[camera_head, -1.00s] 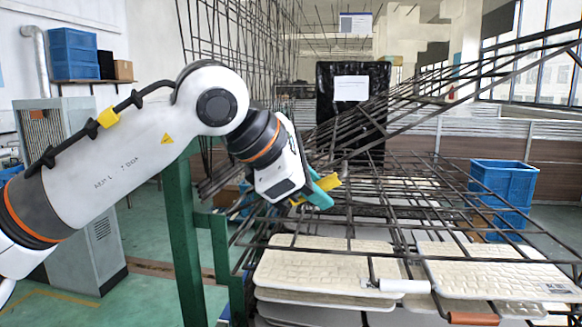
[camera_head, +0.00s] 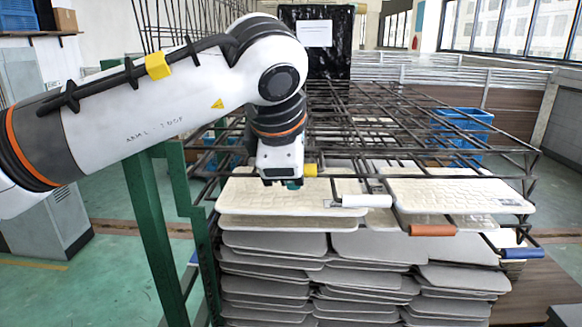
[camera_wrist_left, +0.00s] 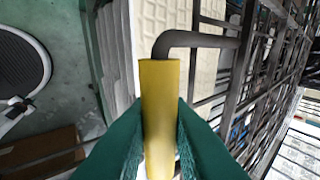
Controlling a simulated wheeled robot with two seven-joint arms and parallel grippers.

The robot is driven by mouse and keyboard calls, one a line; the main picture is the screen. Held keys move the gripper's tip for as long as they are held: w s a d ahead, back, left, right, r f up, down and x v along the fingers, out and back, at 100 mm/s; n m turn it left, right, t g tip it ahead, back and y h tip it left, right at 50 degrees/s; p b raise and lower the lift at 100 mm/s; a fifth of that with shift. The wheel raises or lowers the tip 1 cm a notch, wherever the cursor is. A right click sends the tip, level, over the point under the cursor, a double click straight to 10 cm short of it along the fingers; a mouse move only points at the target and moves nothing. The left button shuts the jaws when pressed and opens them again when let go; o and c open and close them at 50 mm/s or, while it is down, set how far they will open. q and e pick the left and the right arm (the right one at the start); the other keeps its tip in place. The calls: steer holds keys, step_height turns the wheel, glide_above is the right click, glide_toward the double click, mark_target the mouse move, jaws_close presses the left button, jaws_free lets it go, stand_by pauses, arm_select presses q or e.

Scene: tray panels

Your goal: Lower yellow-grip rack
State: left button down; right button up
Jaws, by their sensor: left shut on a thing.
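The yellow grip (camera_head: 310,170) shows beside my left gripper (camera_head: 291,183) in the head view. In the left wrist view, the green fingers are closed around the yellow grip (camera_wrist_left: 160,85), which joins a bent dark bar (camera_wrist_left: 200,40). The dark wire rack (camera_head: 345,115) of this grip now lies about level, low over the stack with the other racks; its exact contact with them is hard to tell. My left arm hides part of its left side. My right gripper is in neither view.
Cream panels (camera_head: 450,192) lie in front, above several stacked grey trays (camera_head: 275,243). A white grip (camera_head: 366,201), an orange grip (camera_head: 432,230) and a blue grip (camera_head: 522,253) stick out in front. A green post (camera_head: 155,235) stands left; blue crates (camera_head: 462,128) stand behind right.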

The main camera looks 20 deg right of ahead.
arm_select(q)
steer(key=shift+s+f, duration=0.1)
steer(key=shift+f, duration=0.3)
steer(key=c, duration=1.4)
jaws_free()
steer(key=shift+r, duration=0.1)
steer(key=shift+r, duration=0.25)
steer(key=b+v, duration=0.2)
steer(key=v, duration=0.9)
steer(key=shift+r, duration=0.2)
